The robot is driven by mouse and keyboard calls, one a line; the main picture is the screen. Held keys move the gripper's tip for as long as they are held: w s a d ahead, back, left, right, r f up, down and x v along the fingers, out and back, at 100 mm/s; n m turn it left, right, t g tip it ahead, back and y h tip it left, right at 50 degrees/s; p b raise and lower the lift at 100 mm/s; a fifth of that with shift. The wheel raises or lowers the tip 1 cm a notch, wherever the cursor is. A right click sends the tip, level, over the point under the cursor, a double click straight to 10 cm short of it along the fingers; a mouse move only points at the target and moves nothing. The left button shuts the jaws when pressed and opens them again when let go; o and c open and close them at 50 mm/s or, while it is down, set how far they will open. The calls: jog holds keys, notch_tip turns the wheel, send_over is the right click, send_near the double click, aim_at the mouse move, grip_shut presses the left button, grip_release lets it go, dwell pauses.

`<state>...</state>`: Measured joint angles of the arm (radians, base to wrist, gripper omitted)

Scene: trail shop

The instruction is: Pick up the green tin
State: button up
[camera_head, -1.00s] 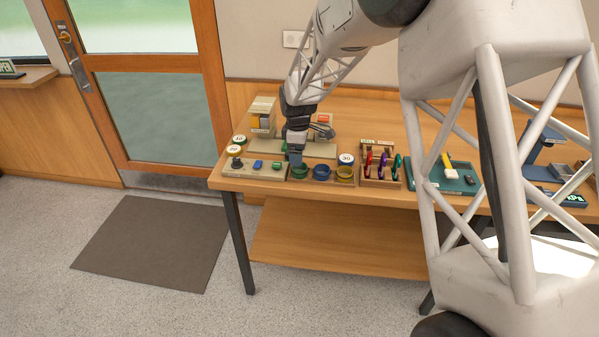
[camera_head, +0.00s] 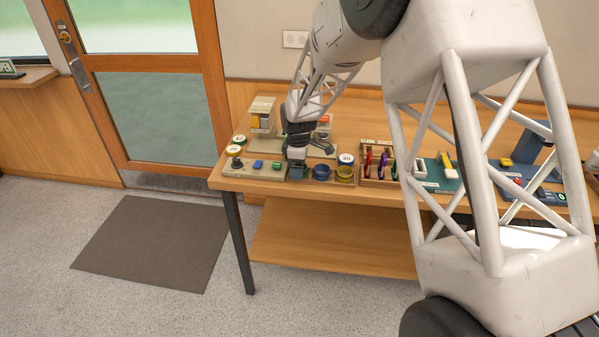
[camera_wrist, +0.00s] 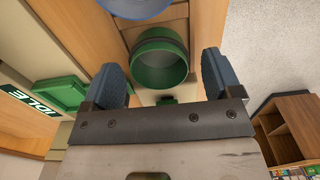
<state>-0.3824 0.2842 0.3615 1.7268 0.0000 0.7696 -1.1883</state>
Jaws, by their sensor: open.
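The green tin (camera_wrist: 160,62) is a round, open-topped tin in the wrist view, lying ahead of and between my two fingers. My gripper (camera_wrist: 166,78) is open, with one blue-grey finger on each side and a gap to the tin; I see no contact. In the head view my gripper (camera_head: 297,166) points down over the front left of the table and hides most or all of the green tin.
A rack of coloured carabiners (camera_head: 381,166) is further right. A pale tray (camera_head: 240,172) with small blocks lies left. The wrist view shows an IDLE sign (camera_wrist: 30,100).

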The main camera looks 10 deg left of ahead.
jog(key=shift+f, duration=0.5)
jog(key=c, duration=0.8)
jog(key=shift+r, duration=0.15)
jog(key=shift+r, duration=0.8)
jog(key=shift+s+d+r, duration=0.1)
jog(key=shift+s+r, duration=0.1)
jog(key=shift+r, duration=0.7)
jog(key=s+d, duration=0.2)
jog(key=s, duration=0.5)
jog(key=s+d+r, duration=0.1)
jog(key=s+d, duration=0.2)
jog(key=s, duration=0.4)
jog(key=shift+s+d+r, duration=0.15)
jog(key=shift+s+d, duration=0.1)
jog(key=shift+d, duration=0.1)
